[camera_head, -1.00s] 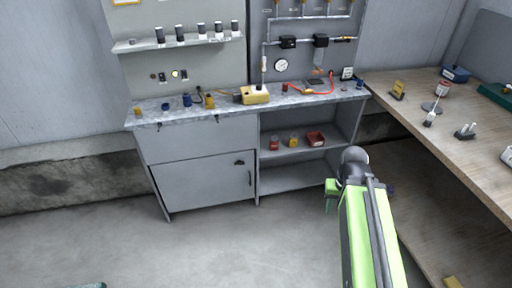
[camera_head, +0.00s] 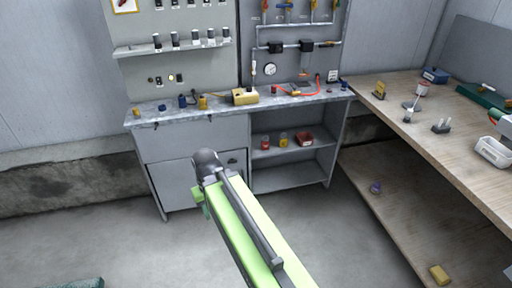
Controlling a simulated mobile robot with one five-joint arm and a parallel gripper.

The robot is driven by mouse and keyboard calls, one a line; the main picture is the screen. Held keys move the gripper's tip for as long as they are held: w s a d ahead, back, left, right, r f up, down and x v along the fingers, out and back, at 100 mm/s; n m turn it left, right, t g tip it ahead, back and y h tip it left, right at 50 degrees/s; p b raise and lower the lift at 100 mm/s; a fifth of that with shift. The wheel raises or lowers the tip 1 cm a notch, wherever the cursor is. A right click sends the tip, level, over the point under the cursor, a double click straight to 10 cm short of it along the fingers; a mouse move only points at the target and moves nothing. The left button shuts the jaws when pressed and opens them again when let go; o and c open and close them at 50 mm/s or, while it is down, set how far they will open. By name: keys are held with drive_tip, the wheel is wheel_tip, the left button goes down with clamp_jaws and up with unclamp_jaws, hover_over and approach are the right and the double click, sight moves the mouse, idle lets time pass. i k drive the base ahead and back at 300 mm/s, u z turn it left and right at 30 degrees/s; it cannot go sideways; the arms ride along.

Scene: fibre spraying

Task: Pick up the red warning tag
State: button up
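I cannot make out a red warning tag for certain. Small red things show: a red item (camera_head: 274,90) on the bench top, a red jar-like item (camera_head: 265,143) on the open shelf, and a red bin (camera_head: 304,139) to its right. My gripper (camera_head: 201,198) is at the end of my green arm, in front of the grey cabinet. The dark wrist joint shows, but the fingers are too small and hidden to tell if they are open or shut. Nothing is clearly seen in it.
The grey bench (camera_head: 180,115) carries a yellow box (camera_head: 245,96), a red cable (camera_head: 312,92) and small items below a pegboard. A wooden table (camera_head: 440,115) stands at the right, with a lower wooden shelf (camera_head: 390,215).

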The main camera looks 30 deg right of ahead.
sight(265, 144)
drive_tip(key=z, duration=0.05)
drive_tip(key=i, duration=1.65)
drive_tip(key=u, duration=0.05)
